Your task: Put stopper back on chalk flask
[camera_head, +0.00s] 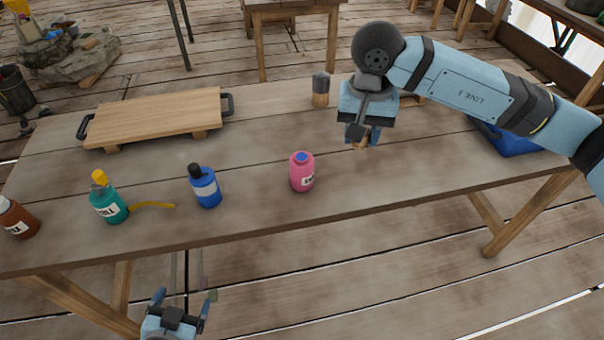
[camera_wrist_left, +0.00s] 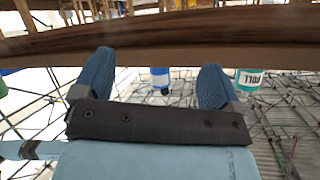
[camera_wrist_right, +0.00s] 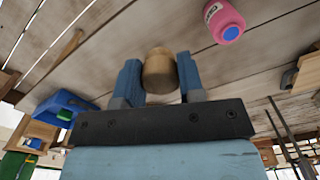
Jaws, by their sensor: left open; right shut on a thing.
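A pink flask (camera_head: 302,174) with a white label and a blue top stands upright near the table's front edge. I cannot read its label fully. It also shows in the right wrist view (camera_wrist_right: 222,18). My right gripper (camera_head: 362,134) is shut on a tan cork-like stopper (camera_wrist_right: 159,72), held above the table to the right of the pink flask and apart from it. In the head view only a bit of the stopper shows below the fingers. My left gripper (camera_head: 184,297) is open and empty, in front of the table's front edge and low in the head view.
On the table (camera_head: 255,215) stand a blue bottle (camera_head: 206,188) with a black cap, a teal bottle (camera_head: 108,205) with a yellow cap and a brown bottle (camera_head: 18,220). A wooden board (camera_head: 155,115), a dark-topped jar (camera_head: 320,90) and a blue bin (camera_head: 515,140) lie farther out.

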